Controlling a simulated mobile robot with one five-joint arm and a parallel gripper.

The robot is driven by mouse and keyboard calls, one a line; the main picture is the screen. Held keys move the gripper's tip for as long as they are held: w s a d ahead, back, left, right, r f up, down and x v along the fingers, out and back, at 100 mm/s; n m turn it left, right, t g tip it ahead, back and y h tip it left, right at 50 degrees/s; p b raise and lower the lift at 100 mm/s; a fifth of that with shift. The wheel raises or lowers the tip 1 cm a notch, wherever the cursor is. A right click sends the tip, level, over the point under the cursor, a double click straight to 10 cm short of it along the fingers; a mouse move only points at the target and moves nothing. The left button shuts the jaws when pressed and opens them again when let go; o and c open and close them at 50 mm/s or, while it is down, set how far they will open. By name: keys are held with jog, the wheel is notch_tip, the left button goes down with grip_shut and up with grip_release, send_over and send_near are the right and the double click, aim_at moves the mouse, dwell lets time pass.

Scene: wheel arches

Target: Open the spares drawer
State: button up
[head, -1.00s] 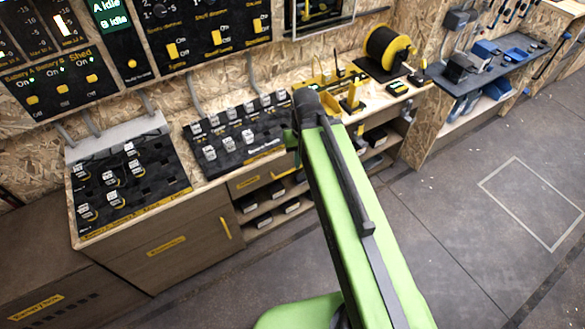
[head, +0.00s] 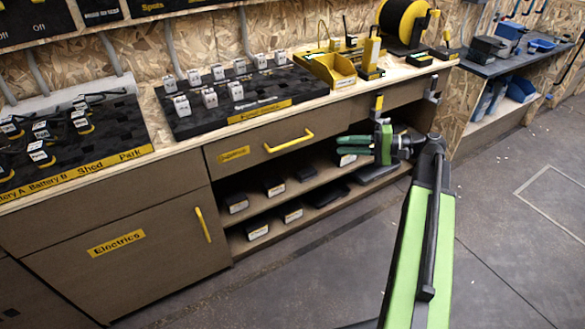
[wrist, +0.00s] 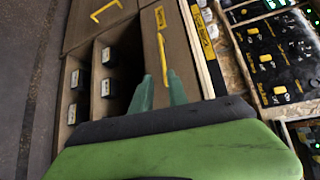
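The wooden drawer front (head: 330,127) sits just under the bench top and looks shut. It has a yellow bar handle (head: 289,141) and a yellow label (head: 233,154) whose words are too small to read surely. My gripper (head: 340,146) is right of the handle in the head view, its green fingers pointing left, apart from the handle. In the wrist view the drawer front (wrist: 151,40) and its handle (wrist: 162,50) lie ahead of the fingertips (wrist: 161,80). The fingers are spread with nothing between them.
Below the drawer are open shelves (head: 320,196) holding several dark boxes. Left is a cabinet door labelled Electrics (head: 115,242) with an upright yellow handle (head: 203,225). The floor (head: 490,230) is clear at right.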

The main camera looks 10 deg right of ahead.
aim_at(293, 143)
jog(key=b+x, duration=0.1)
jog(key=x, duration=0.7)
jog(key=b+x, duration=0.1)
jog(key=x, duration=0.7)
jog(key=shift+w+a+r, duration=0.2)
jog(key=shift+w+a, duration=0.05)
jog(key=shift+w, duration=0.1)
grip_shut()
dwell(0.6)
